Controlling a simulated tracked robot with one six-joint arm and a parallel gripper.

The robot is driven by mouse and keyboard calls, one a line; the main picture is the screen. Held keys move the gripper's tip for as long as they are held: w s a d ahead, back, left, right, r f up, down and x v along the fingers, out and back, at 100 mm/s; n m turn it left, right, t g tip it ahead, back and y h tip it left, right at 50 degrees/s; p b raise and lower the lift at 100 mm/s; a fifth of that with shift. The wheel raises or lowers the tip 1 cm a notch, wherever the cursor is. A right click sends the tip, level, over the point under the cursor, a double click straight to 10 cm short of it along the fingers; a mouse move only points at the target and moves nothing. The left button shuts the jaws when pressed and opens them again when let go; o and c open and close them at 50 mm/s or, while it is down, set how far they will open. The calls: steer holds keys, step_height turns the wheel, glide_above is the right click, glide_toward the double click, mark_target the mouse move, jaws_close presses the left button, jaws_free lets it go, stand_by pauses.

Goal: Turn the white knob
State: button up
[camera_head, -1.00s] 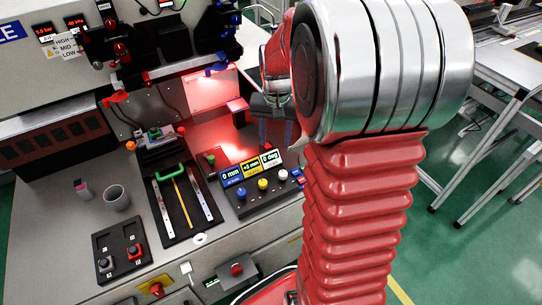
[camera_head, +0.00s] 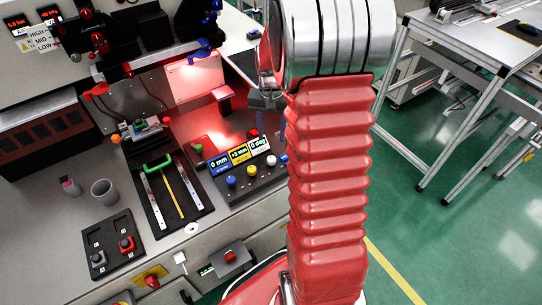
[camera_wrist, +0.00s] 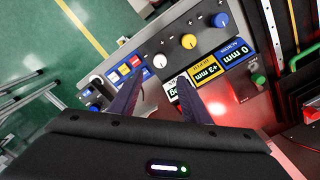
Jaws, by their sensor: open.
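The white knob (camera_head: 271,160) sits at the right end of a row on a dark control panel (camera_head: 240,192), beside a yellow knob (camera_head: 252,170) and a blue knob (camera_head: 231,181). In the wrist view the white knob (camera_wrist: 160,61) shows just beyond the fingertips, between their two lines. My gripper (camera_wrist: 160,81) is open and empty, with its two dark fingers apart and pointing toward the panel. No contact with the knob shows. In the head view my gripper (camera_head: 267,99) is partly hidden behind my red arm. The display near the white knob reads "0 deg" (camera_head: 259,145).
Blue and yellow displays (camera_head: 228,158) read "0 mm" and "+3 mm". Small coloured buttons (camera_wrist: 124,69) lie beside the white knob. A black tray with a green handle (camera_head: 157,167), a grey cup (camera_head: 104,192) and a black button box (camera_head: 113,246) stand left of the panel.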

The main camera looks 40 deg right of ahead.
mark_target(271, 158)
step_height(271, 158, down, 12)
steer(key=shift+r, duration=0.1)
stand_by(0.4)
steer(key=c, duration=1)
